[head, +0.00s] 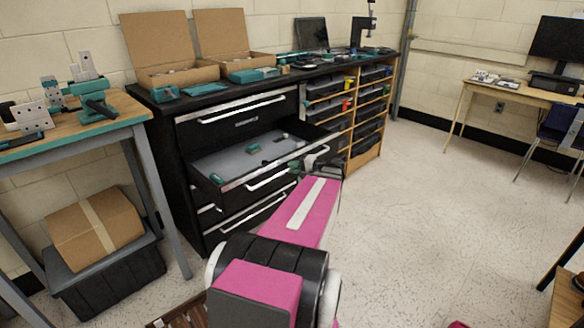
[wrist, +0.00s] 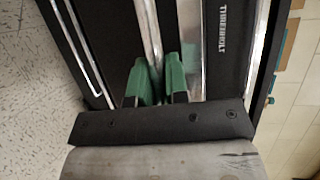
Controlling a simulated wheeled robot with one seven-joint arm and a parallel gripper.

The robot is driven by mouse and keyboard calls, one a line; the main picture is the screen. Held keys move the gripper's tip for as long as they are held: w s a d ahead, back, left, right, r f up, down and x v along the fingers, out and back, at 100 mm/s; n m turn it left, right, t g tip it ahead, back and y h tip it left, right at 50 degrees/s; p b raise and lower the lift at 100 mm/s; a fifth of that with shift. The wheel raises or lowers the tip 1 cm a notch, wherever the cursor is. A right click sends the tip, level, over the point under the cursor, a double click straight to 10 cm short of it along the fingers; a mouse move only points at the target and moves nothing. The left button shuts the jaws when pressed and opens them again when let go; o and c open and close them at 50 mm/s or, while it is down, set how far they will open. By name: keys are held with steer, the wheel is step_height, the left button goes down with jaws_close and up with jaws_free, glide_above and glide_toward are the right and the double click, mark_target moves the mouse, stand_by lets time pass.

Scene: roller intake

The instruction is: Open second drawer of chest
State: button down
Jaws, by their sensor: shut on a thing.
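The chest (head: 182,150) is black with silver handles and stands against the wall in the head view. Its second drawer (head: 225,165) from the top is pulled out, showing a grey inside with a few small items. The top drawer (head: 240,118) is shut. My gripper (head: 312,163) is at the right part of the open drawer's front. In the wrist view its green fingers (wrist: 160,78) are closed on the silver drawer handle (wrist: 150,28). In the head view my wrist and arm partly hide the grip and the lower drawers.
A workbench (head: 120,110) stands left, with a carton (head: 95,225) on a black bin below. Open boxes (head: 158,50) sit on the chest. A wooden bin rack (head: 365,150) stands right of the chest. Floor (head: 430,200) to the right is clear.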

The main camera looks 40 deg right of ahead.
steer(key=c, duration=1.4)
jaws_free()
steer(key=v, duration=1)
steer(key=shift+s+d, duration=0.3)
